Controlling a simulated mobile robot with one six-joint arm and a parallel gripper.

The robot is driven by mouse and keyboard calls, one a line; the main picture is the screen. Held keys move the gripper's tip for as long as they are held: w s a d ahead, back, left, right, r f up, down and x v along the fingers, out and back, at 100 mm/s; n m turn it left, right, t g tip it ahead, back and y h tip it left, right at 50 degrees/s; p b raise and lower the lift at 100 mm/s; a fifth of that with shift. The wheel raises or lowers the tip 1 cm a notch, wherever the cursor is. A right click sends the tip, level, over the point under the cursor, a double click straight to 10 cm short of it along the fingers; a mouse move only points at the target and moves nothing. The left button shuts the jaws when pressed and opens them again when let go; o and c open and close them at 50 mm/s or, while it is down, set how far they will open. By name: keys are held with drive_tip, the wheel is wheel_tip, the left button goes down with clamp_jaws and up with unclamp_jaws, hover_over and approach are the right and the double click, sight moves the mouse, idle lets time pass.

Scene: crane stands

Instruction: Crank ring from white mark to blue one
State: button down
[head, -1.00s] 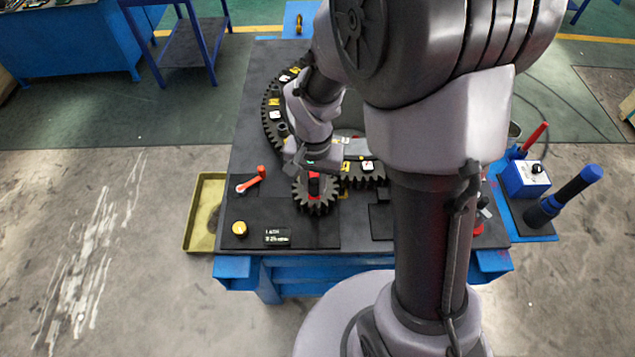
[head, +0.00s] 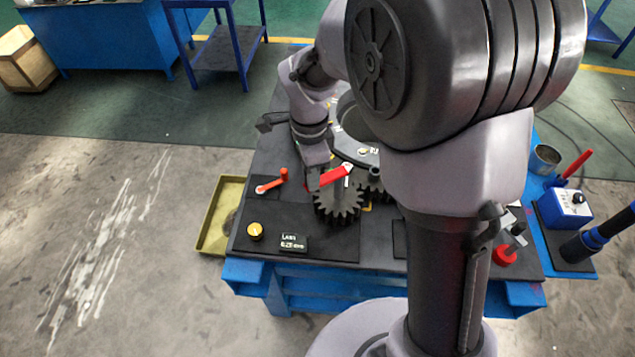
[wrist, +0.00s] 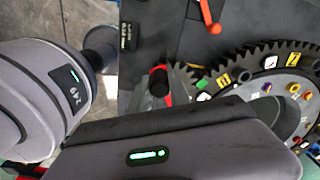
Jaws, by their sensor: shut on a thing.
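The small dark gear (head: 338,205) sits at the bench front with a red crank arm (head: 336,176) above it. My gripper (head: 315,181) is shut at the left end of the crank arm, on its handle, which is hidden in the head view. In the wrist view a black knob (wrist: 159,82) shows by the red piece; my fingertips cannot be made out there. The large toothed ring (wrist: 240,60) meshes beside the small gear. It carries yellow marks (wrist: 222,79) and white marks (wrist: 270,62). My arm hides much of the ring in the head view; I cannot make out a blue mark surely.
An orange-red lever (head: 272,182), a yellow knob (head: 255,231) and a small display (head: 293,243) are left of the gear. A yellow tray (head: 212,230) is at the bench's left side. A blue box (head: 566,208) and a cup (head: 545,158) stand at right.

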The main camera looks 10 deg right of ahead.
drive_tip(key=shift+w+d+m+b, duration=0.1)
drive_tip(key=shift+w+m+b, duration=0.3)
drive_tip(key=shift+w+m, duration=0.75)
drive_tip(key=shift+w+m+b, duration=0.35)
drive_tip(key=shift+w+m, duration=0.35)
drive_tip(key=shift+m, duration=0.8)
drive_tip(key=shift+w+d+m+b, duration=0.1)
drive_tip(key=shift+w+m+b, duration=0.3)
drive_tip(key=shift+w+m, duration=0.75)
drive_tip(key=shift+s+m, duration=0.2)
drive_tip(key=shift+m, duration=0.1)
drive_tip(key=c, duration=1.2)
unclamp_jaws()
drive_tip(key=shift+r, duration=0.1)
wheel_tip(320, 180, up, 17)
drive_tip(key=p, duration=0.5)
drive_tip(key=shift+r, duration=0.15)
